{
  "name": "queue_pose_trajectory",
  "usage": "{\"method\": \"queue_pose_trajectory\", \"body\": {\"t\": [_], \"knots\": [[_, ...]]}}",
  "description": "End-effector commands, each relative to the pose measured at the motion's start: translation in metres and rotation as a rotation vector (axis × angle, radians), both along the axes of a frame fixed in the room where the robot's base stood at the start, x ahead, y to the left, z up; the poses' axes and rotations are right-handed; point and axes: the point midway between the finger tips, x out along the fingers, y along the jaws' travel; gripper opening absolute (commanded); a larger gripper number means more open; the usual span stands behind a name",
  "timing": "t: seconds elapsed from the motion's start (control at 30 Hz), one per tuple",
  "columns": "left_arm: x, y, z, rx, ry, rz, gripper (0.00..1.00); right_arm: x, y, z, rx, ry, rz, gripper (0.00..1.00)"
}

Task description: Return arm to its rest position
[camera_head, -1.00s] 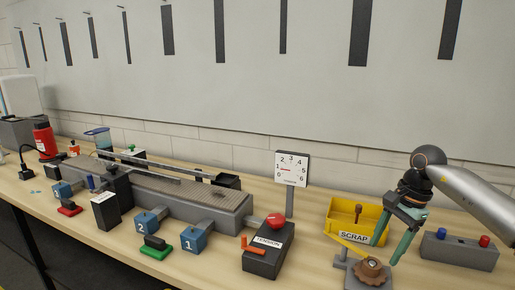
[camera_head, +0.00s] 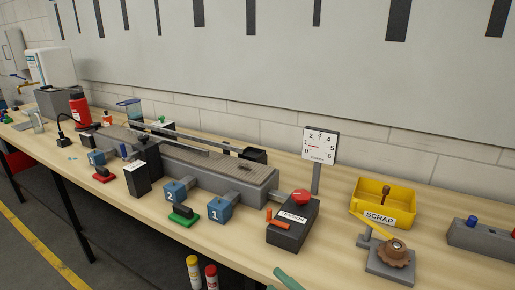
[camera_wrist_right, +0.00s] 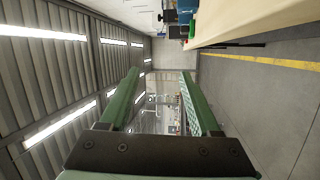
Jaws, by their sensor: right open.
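My right gripper (camera_wrist_right: 161,88) is open and empty in the right wrist view, with its two green fingers spread apart. Only a small green part of it (camera_head: 287,279) shows at the bottom edge of the head view, in front of the bench. The right wrist view looks past the fingers to the room's floor, ceiling and far end. My left gripper is not in view.
The wooden bench (camera_head: 338,262) carries a conveyor machine (camera_head: 215,165), a tension box (camera_head: 292,224), a dial gauge (camera_head: 320,146), a yellow scrap bin (camera_head: 384,192) and a brown knob device (camera_head: 396,251). Red and yellow cylinders (camera_head: 211,277) (camera_head: 193,271) stand below the bench front.

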Motion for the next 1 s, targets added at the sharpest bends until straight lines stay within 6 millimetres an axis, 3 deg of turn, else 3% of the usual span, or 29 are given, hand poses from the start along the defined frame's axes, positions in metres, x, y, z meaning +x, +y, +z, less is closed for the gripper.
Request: {"method": "queue_pose_trajectory", "body": {"t": [0.17, 0.33, 0.5, 0.6, 0.7, 1.0], "knots": [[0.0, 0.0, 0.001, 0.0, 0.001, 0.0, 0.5, -0.03, -0.044, -0.071, 0.341, 0.507, -0.264, 0.63], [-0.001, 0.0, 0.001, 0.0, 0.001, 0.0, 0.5, -0.092, -0.085, -0.147, 0.647, 0.958, -0.533, 0.63], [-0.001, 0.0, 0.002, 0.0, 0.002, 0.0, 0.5, -0.158, -0.109, -0.197, 0.863, 1.262, -0.747, 0.63], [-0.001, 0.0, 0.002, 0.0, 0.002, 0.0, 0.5, -0.182, -0.115, -0.21, 0.929, 1.354, -0.818, 0.63], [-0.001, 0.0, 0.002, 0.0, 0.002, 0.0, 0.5, -0.192, -0.117, -0.215, 0.955, 1.392, -0.849, 0.63], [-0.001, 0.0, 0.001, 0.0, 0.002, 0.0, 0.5, -0.193, -0.117, -0.216, 0.956, 1.395, -0.85, 0.63]]}}
